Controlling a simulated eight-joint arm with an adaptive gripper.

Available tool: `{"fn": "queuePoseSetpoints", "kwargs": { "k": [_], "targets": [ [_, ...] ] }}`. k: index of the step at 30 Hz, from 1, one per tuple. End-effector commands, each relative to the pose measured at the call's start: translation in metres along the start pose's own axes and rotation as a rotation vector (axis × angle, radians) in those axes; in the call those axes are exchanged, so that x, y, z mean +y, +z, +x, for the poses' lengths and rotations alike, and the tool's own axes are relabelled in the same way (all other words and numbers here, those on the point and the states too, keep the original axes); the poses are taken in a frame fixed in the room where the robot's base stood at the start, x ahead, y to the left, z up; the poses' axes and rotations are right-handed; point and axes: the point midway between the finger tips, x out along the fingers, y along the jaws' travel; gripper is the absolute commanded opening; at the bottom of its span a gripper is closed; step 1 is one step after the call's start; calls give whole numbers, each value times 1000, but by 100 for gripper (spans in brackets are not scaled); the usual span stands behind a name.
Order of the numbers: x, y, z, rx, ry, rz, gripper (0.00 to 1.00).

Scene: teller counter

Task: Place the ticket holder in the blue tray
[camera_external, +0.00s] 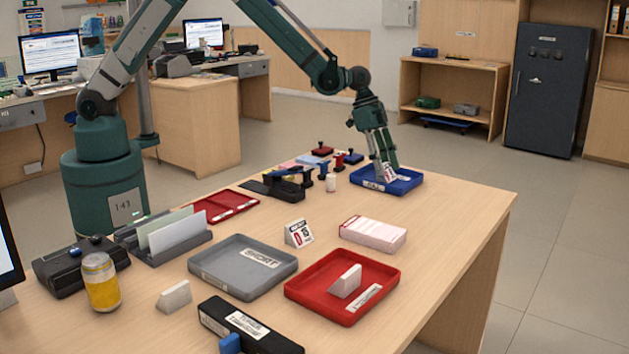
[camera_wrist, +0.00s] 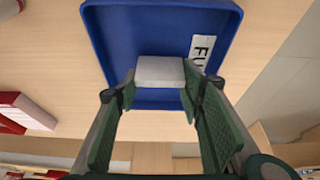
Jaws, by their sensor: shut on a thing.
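The blue tray (camera_external: 412,184) lies near the far end of the counter; it also shows in the wrist view (camera_wrist: 130,30), with a white label on it. My gripper (camera_external: 385,174) reaches down over the tray. In the wrist view the ticket holder (camera_wrist: 160,70) appears as a pale block between the fingertips, over the tray near one edge. Whether it touches the tray's floor is unclear.
A similar white stand with red print (camera_external: 298,233) stands between the grey tray (camera_external: 225,286) and a pink-white box (camera_external: 372,234). A red tray (camera_external: 318,303) holds a white wedge. Counter to the right of the blue tray is clear.

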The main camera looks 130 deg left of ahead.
Motion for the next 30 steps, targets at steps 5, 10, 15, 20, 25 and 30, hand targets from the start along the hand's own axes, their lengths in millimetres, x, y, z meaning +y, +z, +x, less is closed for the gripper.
{"fn": "queuePoseSetpoints", "kwargs": {
  "k": [5, 10, 15, 20, 25, 30],
  "targets": [
    [0, 1, 3, 0, 0, 0, 26],
    [0, 1, 3, 0, 0, 0, 26],
    [0, 3, 7, 0, 0, 0, 26],
    [0, 2, 6, 0, 0, 0, 53],
    [0, 2, 6, 0, 0, 0, 53],
    [0, 2, 5, 0, 0, 0, 53]
  ]
}}
